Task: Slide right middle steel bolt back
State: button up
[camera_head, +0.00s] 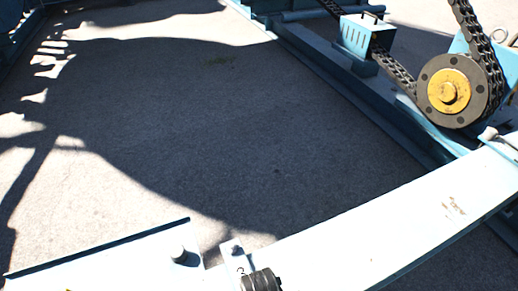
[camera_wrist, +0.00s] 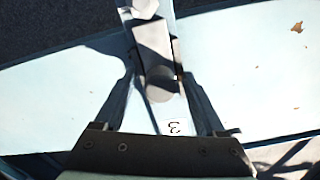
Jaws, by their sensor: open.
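In the wrist view, a grey steel bolt (camera_wrist: 160,82) with a rounded end lies on a pale blue beam (camera_wrist: 245,80). I cannot tell for sure that it is the right middle one. My gripper (camera_wrist: 158,78) is open, with one dark finger on each side of the bolt. Gaps show between the fingers and the bolt, and whether either finger touches it is unclear. My gripper is not recognisable in the head view.
In the head view, a pale beam (camera_head: 400,220) crosses the lower right. A short grey peg (camera_head: 180,254) and a black ribbed part (camera_head: 262,281) are near the bottom. A chain wheel with a yellow hub (camera_head: 449,92) stands upper right. Bare ground (camera_head: 200,130) fills the middle.

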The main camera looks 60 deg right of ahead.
jog(key=shift+c, duration=0.3)
grip_shut()
dwell(1.1)
